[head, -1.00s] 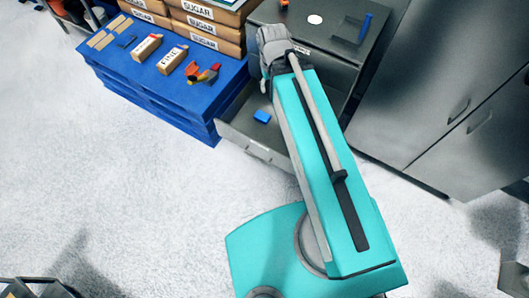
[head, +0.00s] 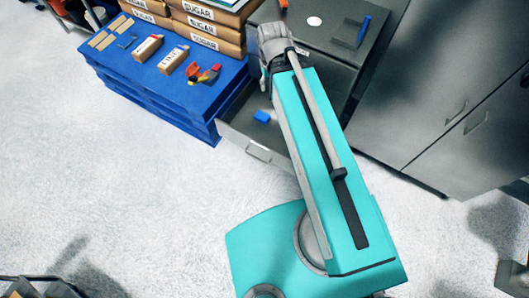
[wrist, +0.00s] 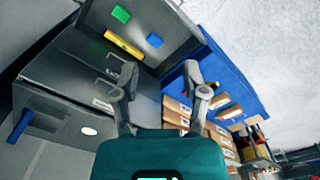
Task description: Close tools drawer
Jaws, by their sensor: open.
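The tools drawer (head: 237,127) is pulled out from the grey cabinet (head: 325,42). Its front panel with a handle faces the open floor, and my arm covers its right part in the head view. In the wrist view the drawer (wrist: 172,22) holds a green block (wrist: 121,14), a yellow level (wrist: 124,44) and a blue block (wrist: 154,40). My gripper (wrist: 160,72) is open and empty, its fingers apart, over the cabinet-side end of the drawer. In the head view the fingers are mostly hidden behind my wrist.
A blue pallet (head: 190,105) with bags and sugar boxes (head: 215,38) stands close to the drawer's left side. Tall grey cabinets (head: 440,90) stand at the right. A white disc (head: 314,21) and a blue item (head: 363,30) lie on the cabinet top. The floor before the drawer is clear.

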